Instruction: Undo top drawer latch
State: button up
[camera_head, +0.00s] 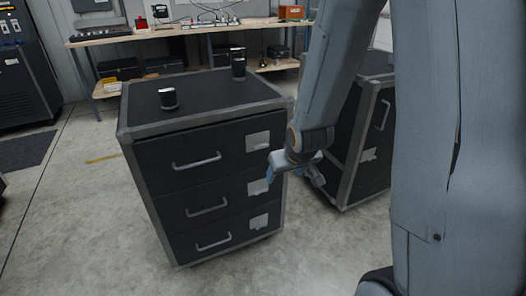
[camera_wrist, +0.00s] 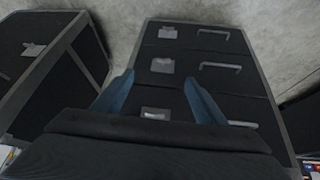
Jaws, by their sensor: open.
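A black drawer cabinet (camera_head: 150,125) with grey metal edges stands in front of me with three drawers. The top drawer (camera_head: 160,160) has a bar handle (camera_head: 197,161) at its left and a pale square latch (camera_head: 258,141) at its right. In the wrist view the cabinet is upside down, and the top latch (camera_wrist: 155,113) shows low between my fingers. My gripper (camera_head: 292,168) is open and empty near the cabinet's right front edge. It also shows in the wrist view (camera_wrist: 159,90), its blue fingers on both sides of the latches. Contact cannot be told.
The middle latch (camera_head: 257,187) and bottom latch (camera_head: 258,222) sit below. Two dark cylinders, one near (camera_head: 168,98) and one farther back (camera_head: 238,62), stand on the cabinet top. A second dark case (camera_head: 368,155) is close on the right. A workbench (camera_head: 180,31) is behind. Floor is clear at left.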

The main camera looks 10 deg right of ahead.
aim_at(262, 147)
jog(key=shift+w+a+f+n+t+y+b, duration=0.25)
jog(key=shift+w+f+t+y, duration=0.4)
jog(key=shift+w+t, duration=1.95)
jog(key=shift+w+a+f+n+t+y+b, duration=0.25)
jog(key=shift+w+f+t+y, duration=0.7)
jog(key=shift+w, duration=3.1)
jog(key=shift+w+a+f+n+t+y+b, duration=0.15)
jog(key=shift+w+a+f+t, duration=0.3)
jog(key=shift+w+t, duration=2.3)
jog(key=shift+w+g, duration=0.55)
jog(key=shift+g, duration=0.05)
jog(key=c, duration=1.1)
jog(key=shift+o, duration=0.2)
